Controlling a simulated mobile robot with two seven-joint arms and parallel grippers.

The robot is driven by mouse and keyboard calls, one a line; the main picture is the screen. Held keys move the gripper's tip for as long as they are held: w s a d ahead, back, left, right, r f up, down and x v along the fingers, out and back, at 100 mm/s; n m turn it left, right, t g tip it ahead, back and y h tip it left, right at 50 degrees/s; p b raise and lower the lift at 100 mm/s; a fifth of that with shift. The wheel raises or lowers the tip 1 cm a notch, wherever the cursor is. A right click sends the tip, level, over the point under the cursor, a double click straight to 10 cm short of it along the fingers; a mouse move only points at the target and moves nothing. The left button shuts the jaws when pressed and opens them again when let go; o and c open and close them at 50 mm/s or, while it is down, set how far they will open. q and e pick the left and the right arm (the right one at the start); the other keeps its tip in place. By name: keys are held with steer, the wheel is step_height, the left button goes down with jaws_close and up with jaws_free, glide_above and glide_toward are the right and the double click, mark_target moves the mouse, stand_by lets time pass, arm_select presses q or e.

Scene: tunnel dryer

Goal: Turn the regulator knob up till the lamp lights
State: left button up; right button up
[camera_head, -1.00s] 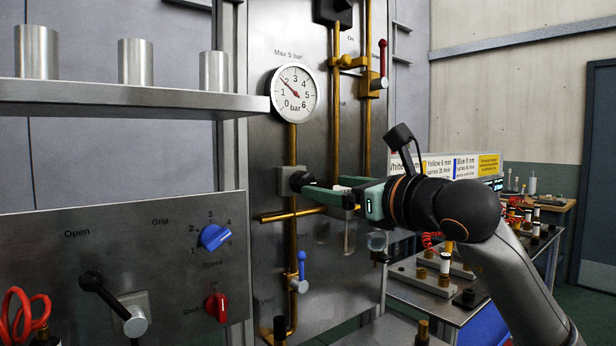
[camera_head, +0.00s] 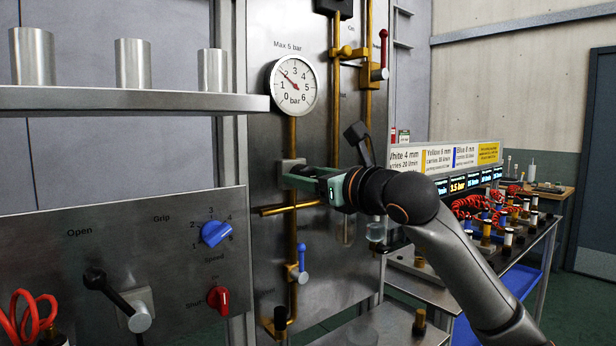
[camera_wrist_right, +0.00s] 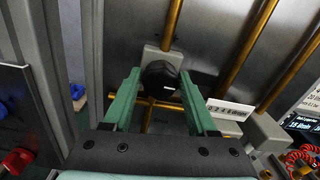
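The dark regulator knob (camera_wrist_right: 160,78) sits on a grey block (camera_head: 289,171) on the steel panel, below the round gauge. My right gripper (camera_head: 300,171) comes at it from the right. In the right wrist view its green fingers (camera_wrist_right: 160,83) lie on both sides of the knob, seemingly touching it. In the head view the fingers mostly hide the knob. The pressure gauge (camera_head: 293,85) has a red and dark needle pointing near 2 bar. I cannot make out a lit lamp. My left gripper is not in view.
A brass pipe runs down from the gauge, with a crosspiece (camera_head: 285,209) below the knob. A blue-handled valve (camera_head: 301,264) is lower down. A control panel (camera_head: 140,235) is at left, under a shelf (camera_head: 130,101). A bench (camera_head: 510,265) with spools stands at right.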

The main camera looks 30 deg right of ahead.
jaws_close()
steer(key=shift+f+m+b, duration=0.1)
steer(key=shift+m+b, duration=0.65)
steer(key=shift+m, duration=0.65)
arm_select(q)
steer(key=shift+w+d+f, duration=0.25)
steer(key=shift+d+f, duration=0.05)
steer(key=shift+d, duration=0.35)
arm_select(e)
steer(key=shift+o, duration=2.2)
jaws_free()
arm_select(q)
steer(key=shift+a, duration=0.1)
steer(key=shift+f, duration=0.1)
arm_select(e)
steer(key=shift+s, duration=0.15)
